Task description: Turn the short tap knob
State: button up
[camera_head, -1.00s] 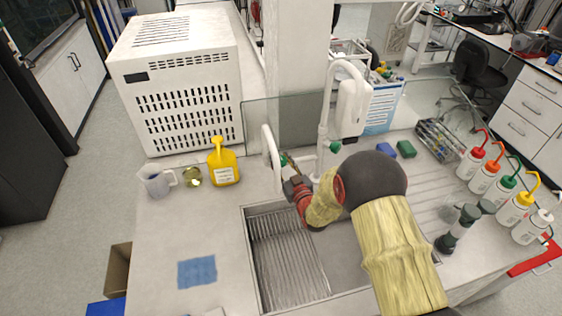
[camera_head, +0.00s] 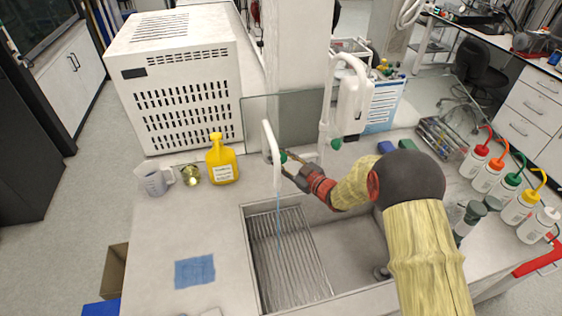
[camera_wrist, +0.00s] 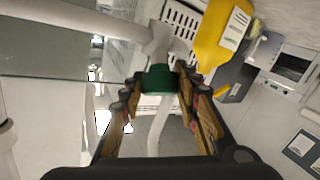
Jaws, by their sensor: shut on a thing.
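The short tap (camera_head: 267,136) is a white curved spout at the back left of the sink. Its green knob (camera_head: 283,156) is on its right side, and a thin bluish stream of water (camera_head: 279,220) falls from the spout into the sink. My gripper (camera_head: 288,161) reaches the knob from the right. In the wrist view, the green knob (camera_wrist: 158,79) sits between the fingertips of my gripper (camera_wrist: 157,84), which are shut on it from both sides. The fingers partly hide the knob in the head view.
A taller white tap (camera_head: 329,105) with its own green knob (camera_head: 336,144) stands just right of my gripper. The sink (camera_head: 345,245) lies below. A yellow bottle (camera_head: 221,160) and a beaker (camera_head: 154,181) stand left; wash bottles (camera_head: 517,207) stand right.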

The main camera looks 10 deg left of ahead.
jog(key=n+g+y+p, duration=0.1)
jog(key=n+g, duration=0.2)
jog(key=shift+r+n, duration=0.1)
jog(key=shift+n, duration=0.3)
jog(key=shift+n+g+p, duration=0.45)
jog(key=shift+n+g, duration=0.55)
jog(key=shift+g, duration=0.1)
jog(key=o, duration=0.9)
jog(key=v, duration=1.2)
jog(key=shift+w, duration=0.15)
